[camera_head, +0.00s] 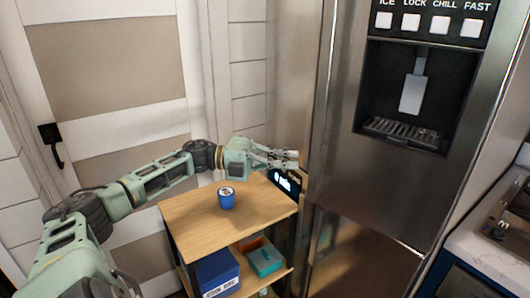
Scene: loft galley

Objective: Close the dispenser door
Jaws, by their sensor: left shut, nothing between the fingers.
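The dispenser door (345,170) is a tall brushed-steel fridge door at the right. It holds a dark dispenser recess (415,95) with a grey paddle and a grated drip tray, under a row of white buttons. I cannot tell for sure how far the door stands from its frame. My left gripper (296,158) reaches in from the left above the wooden cart, shut and empty. Its fingertips are by the steel at the door's left side; I cannot tell whether they touch. My right gripper is not in view.
A wooden cart (190,215) stands left of the fridge with a blue cup (227,198) on top and a small black sign (284,181) at its far right corner. Its lower shelf holds a blue box (218,272) and a teal box (264,260). A counter (480,225) is at right.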

